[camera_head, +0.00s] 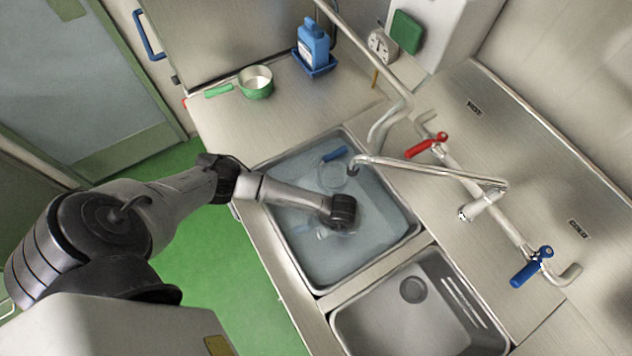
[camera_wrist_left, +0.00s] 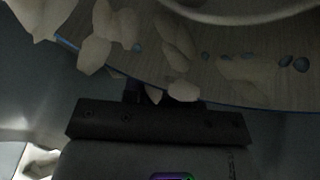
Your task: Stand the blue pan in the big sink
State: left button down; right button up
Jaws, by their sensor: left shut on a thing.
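My left gripper (camera_wrist_left: 165,98) is low in the big sink (camera_head: 283,262); in the head view my own wrist hides its fingers. In the left wrist view it is shut at the edge of a grey-brown, blue-edged thing (camera_wrist_left: 150,62) with pale lumps and blue spots on it. I cannot tell for sure whether this is the blue pan. In the head view a blue handle-like piece (camera_head: 334,154) lies in the far part of the big sink, beside a faint round outline (camera_head: 331,176). Pale bits show beside my wrist. My right gripper is out of view.
Water fills the big sink. A tap spout (camera_head: 430,168) reaches over its far right side. An empty smaller sink (camera_head: 380,325) adjoins it. A green pan (camera_head: 256,83) and a blue bottle (camera_head: 313,42) in a blue tray (camera_head: 315,68) stand on the counter behind.

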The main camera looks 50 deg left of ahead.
pick_arm(q)
jog(key=shift+f, duration=0.4)
jog(key=c, duration=0.8)
grip_release()
jog(key=v, duration=1.4)
